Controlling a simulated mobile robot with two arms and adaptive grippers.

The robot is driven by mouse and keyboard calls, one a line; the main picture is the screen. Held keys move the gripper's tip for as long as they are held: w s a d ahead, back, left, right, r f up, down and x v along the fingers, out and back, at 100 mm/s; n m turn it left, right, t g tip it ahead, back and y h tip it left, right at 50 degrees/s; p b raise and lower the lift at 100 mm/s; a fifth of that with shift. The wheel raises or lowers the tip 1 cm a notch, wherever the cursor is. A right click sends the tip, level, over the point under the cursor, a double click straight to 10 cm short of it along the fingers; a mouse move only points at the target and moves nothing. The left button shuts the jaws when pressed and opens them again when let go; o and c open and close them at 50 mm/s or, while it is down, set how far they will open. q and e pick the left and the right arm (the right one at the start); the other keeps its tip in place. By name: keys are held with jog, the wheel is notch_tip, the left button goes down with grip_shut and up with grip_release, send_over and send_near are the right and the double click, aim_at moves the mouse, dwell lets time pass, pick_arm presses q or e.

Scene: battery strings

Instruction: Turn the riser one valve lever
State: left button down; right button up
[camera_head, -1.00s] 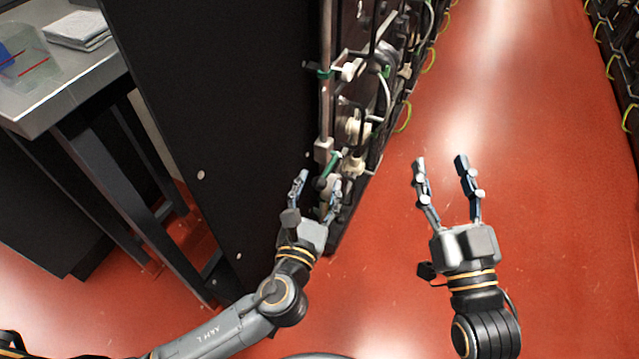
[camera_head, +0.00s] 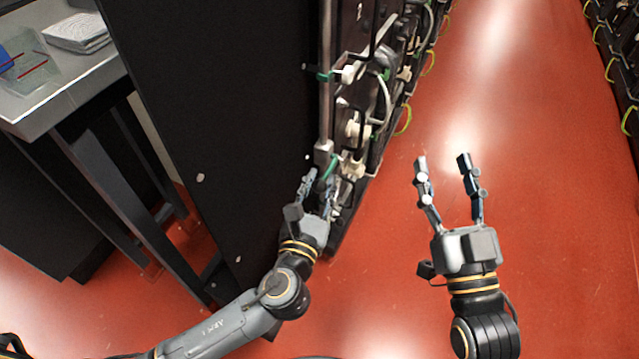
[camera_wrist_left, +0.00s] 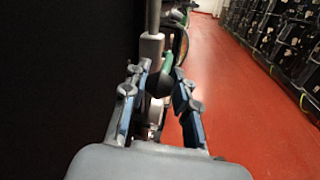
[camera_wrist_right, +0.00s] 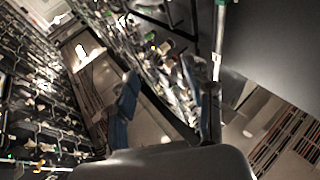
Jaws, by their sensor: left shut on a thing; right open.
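A green valve lever (camera_head: 331,165) sits low on the grey vertical riser pipe (camera_head: 325,105) at the edge of the black cabinet. My left gripper (camera_head: 319,184) is at this lever, with one finger on each side, shut on it. The left wrist view shows the green lever (camera_wrist_left: 168,62) and a dark part below it between the fingers. The valve body is mostly hidden behind the fingers. A second green lever (camera_head: 324,76) is higher on the same pipe. My right gripper (camera_head: 443,165) is open and empty above the red floor in the aisle.
The tall black cabinet side panel (camera_head: 220,100) stands close to the left arm. Battery racks with cables (camera_head: 375,110) run along the aisle behind the pipe. A metal table (camera_head: 50,100) stands at left. The red aisle floor (camera_head: 520,120) is clear on the right.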

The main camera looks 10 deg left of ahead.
pick_arm(q)
jog(key=shift+r+p, duration=0.25)
jog(key=shift+p, duration=0.7)
jog(key=shift+r+g+p, duration=0.1)
jog(key=shift+g+p, duration=0.2)
jog(key=shift+p, duration=0.4)
jog(key=r+g+p, duration=0.1)
jog(key=p, duration=0.4)
jog(key=shift+d+p, duration=0.1)
jog(key=shift+p, duration=0.2)
jog(key=p, duration=0.3)
jog(key=g+p, duration=0.1)
jog(key=p, duration=0.1)
jog(key=shift+w+r+p, duration=0.1)
jog(key=shift+r+p, duration=0.15)
jog(key=shift+p, duration=0.15)
jog(key=shift+f, duration=0.1)
pick_arm(e)
jog(key=s+d+f+g+h, duration=0.1)
jog(key=s+f+g, duration=0.5)
jog(key=f, duration=0.7)
jog(key=s+d+f+g+h, duration=0.2)
jog(key=s+d+f+g, duration=0.2)
jog(key=f, duration=1)
jog(key=s+d+f+g+h, duration=0.2)
jog(key=s+f+g, duration=0.5)
jog(key=f, duration=0.7)
jog(key=shift+s+d+m+g, duration=0.15)
jog(key=shift+s+m+g, duration=0.2)
jog(key=shift+g, duration=0.75)
